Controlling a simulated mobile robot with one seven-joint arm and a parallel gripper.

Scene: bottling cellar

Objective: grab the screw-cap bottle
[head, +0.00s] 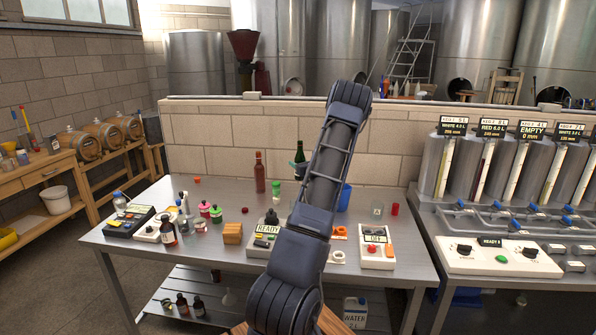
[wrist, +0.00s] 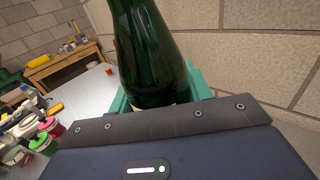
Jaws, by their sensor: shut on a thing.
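A dark green glass bottle (head: 299,152) is upright between the fingers of my gripper (head: 298,166), in the head view just left of my arm and above the table's back part. In the wrist view the green bottle (wrist: 150,50) fills the upper middle, with teal fingers on both sides; its top is cut off there. My gripper is shut on it. Whether its base touches the table is hard to tell. A red-brown bottle (head: 260,173) stands on the table to the left, apart from my gripper. The cap type of either bottle is too small to tell.
The steel table (head: 200,262) holds several small bottles, jars and devices at the left and front. A blue cup (head: 345,196) and a red cup (head: 395,209) stand to the right. A low block wall (head: 220,145) runs close behind the table.

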